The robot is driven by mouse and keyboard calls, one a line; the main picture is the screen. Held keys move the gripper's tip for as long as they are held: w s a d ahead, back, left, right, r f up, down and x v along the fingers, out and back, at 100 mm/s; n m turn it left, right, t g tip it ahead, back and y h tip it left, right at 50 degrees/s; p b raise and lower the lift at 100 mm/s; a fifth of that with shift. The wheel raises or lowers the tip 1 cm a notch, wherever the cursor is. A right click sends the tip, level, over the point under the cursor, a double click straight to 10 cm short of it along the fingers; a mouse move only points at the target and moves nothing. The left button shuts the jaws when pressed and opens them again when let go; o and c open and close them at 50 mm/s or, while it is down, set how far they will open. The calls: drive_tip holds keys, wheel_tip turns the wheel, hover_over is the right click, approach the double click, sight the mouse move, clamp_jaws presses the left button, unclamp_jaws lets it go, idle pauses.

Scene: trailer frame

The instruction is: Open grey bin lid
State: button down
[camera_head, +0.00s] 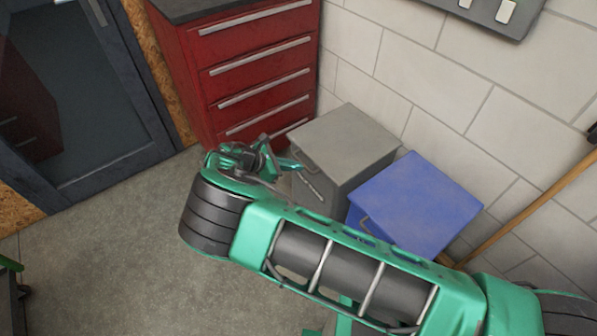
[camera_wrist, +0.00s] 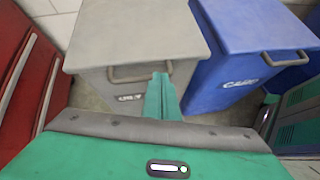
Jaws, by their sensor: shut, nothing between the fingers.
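The grey bin (camera_head: 345,150) stands against the white block wall with its flat lid closed. My gripper (camera_head: 290,164) is at the front of the grey bin, near the handle side. The fingers are shut and empty. I cannot tell whether they touch the bin.
A blue bin (camera_head: 415,205) stands close on the right of the grey bin. A red drawer cabinet (camera_head: 255,70) stands to the left. A wooden broom handle (camera_head: 535,205) leans at the right wall. Open floor (camera_head: 110,255) lies at the left.

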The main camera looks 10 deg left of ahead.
drive_tip(key=s+a+f+n+t, duration=0.2)
drive_tip(key=s+a+f+n, duration=0.15)
drive_tip(key=a+f, duration=0.2)
drive_tip(key=w+d, duration=0.5)
drive_tip(key=w, duration=0.1)
drive_tip(key=shift+d+f+y, duration=0.35)
drive_tip(key=shift+d+y, duration=0.05)
drive_tip(key=shift+w+d, duration=0.1)
drive_tip(key=shift+r, duration=0.1)
